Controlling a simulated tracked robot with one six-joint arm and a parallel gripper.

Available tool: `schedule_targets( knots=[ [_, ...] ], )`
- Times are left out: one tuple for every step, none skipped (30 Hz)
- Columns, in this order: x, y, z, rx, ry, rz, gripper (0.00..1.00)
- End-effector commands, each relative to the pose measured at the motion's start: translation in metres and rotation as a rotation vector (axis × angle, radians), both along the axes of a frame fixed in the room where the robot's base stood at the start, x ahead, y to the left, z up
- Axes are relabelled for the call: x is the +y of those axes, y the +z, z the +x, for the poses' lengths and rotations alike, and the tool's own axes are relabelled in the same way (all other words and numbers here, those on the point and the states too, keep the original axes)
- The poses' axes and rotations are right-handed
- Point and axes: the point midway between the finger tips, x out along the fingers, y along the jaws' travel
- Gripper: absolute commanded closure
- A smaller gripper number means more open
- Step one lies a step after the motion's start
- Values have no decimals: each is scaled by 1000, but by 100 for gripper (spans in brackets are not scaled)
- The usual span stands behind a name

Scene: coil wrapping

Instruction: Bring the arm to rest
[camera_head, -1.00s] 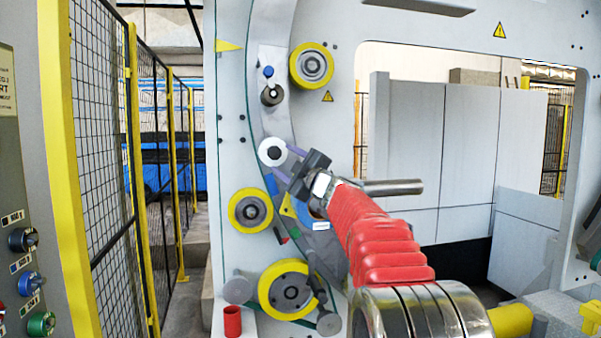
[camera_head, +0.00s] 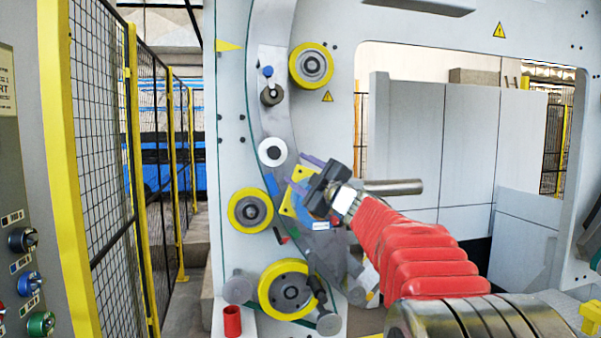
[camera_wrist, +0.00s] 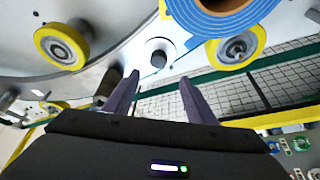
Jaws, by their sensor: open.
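My gripper (camera_head: 303,172) is in front of the machine's grey curved ring (camera_head: 273,110), with its dark body and purple fingers pointing up and left. In the wrist view the two fingers of my gripper (camera_wrist: 158,78) stand apart with nothing between them. My arm's red sleeve runs from the lower right up to the gripper. A white roll with a dark centre (camera_head: 272,141) sits on the ring, left of the fingers and apart from them.
Yellow-rimmed wheels (camera_head: 250,194) are mounted on the machine around the ring. A metal bar (camera_head: 393,187) juts out close behind my wrist. A blue roll (camera_wrist: 240,24) shows at the top of the wrist view. A yellow-posted fence (camera_head: 134,150) and button panel (camera_head: 24,240) stand left.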

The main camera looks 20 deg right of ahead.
Motion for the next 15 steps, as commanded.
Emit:
schedule_targets(
  knots=[
    [0,0,0,0,0,0,49],
    [0,0,0,0,0,0,49],
    [0,0,0,0,0,0,49],
    [0,0,0,0,0,0,49],
    [0,0,0,0,0,0,49],
    [0,0,0,0,0,0,49],
    [0,0,0,0,0,0,49],
    [0,0,0,0,0,0,49],
    [0,0,0,0,-1,1,49],
    [0,0,0,1,-2,2,49],
    [1,1,-1,2,-4,5,49],
    [1,1,-2,2,-9,11,49],
    [2,2,-3,4,-16,17,49],
    [2,2,-5,6,-22,25,49],
    [3,2,-7,10,-34,37,49]
  ],
)
